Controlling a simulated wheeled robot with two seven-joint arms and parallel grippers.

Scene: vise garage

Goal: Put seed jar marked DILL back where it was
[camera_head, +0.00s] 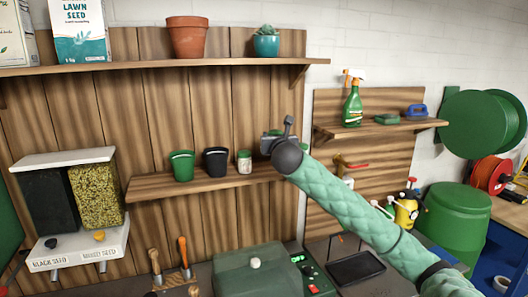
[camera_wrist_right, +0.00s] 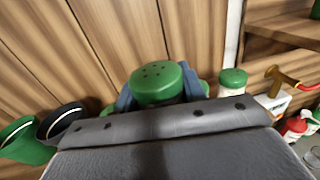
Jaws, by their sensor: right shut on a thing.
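My right gripper (camera_head: 268,143) is at the right part of the middle wall shelf, pointing away from the head camera. In the wrist view its blue fingers are shut on a jar with a green, holed lid (camera_wrist_right: 160,84). That jar's body and label are hidden, so I cannot read its name. In the head view a small jar with a green lid and a pale label (camera_head: 244,161) shows beside the gripper, its writing too small to read. A second green-lidded jar (camera_wrist_right: 232,82) stands right of the held one in the wrist view. My left gripper is not in view.
A green pot (camera_head: 182,166) and a black pot (camera_head: 215,162) stand on the middle shelf (camera_head: 160,190), left of the jar. An upper shelf (camera_head: 130,68) runs above. A spray bottle (camera_head: 352,105) stands on the right shelf, and a seed dispenser (camera_head: 70,158) hangs at left.

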